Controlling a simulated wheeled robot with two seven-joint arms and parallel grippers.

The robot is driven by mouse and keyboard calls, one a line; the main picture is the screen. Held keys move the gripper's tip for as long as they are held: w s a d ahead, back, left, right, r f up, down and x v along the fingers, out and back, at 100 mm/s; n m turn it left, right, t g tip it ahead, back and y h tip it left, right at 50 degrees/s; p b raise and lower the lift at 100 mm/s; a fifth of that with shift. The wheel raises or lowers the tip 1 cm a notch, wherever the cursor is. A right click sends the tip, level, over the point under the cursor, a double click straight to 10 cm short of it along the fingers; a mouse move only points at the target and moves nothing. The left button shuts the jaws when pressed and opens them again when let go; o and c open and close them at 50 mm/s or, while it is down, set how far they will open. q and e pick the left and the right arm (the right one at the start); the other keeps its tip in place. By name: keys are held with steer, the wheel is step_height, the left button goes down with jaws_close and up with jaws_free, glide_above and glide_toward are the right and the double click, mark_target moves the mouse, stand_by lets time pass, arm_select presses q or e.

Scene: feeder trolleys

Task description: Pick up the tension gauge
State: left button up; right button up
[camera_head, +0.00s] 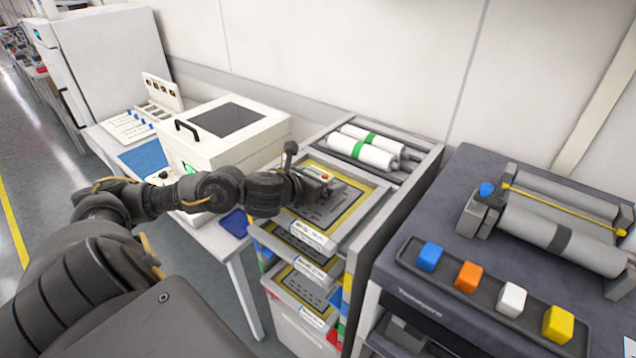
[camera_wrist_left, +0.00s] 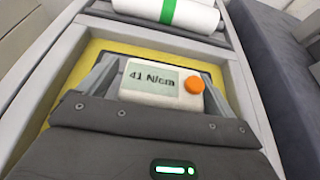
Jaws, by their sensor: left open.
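The tension gauge (camera_wrist_left: 150,97) is a small white box with a grey display reading "41 N/cm" and an orange knob. In the left wrist view it lies between the two open fingers of my left gripper (camera_wrist_left: 158,78). Whether the fingers touch its sides I cannot tell. In the head view my left gripper (camera_head: 322,181) is over the yellow-edged top tray (camera_head: 372,203) of the trolley, and the gauge is mostly hidden there, with only a small orange spot showing. My right gripper is not in view.
White rolls with green bands (camera_head: 361,151) lie behind the tray. A dark bench (camera_head: 440,215) at the right holds a roller unit (camera_head: 560,235) and a rack of coloured blocks (camera_head: 490,287). A white machine (camera_head: 215,150) stands at the left. The trolley's raised rims border the tray.

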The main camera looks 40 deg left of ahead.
mark_target(322, 170)
arm_select(q)
steer(key=shift+w, duration=0.25)
steer(key=c, duration=1.5)
step_height(322, 170, up, 10)
steer(key=p, duration=0.5)
steer(key=shift+p, duration=0.4)
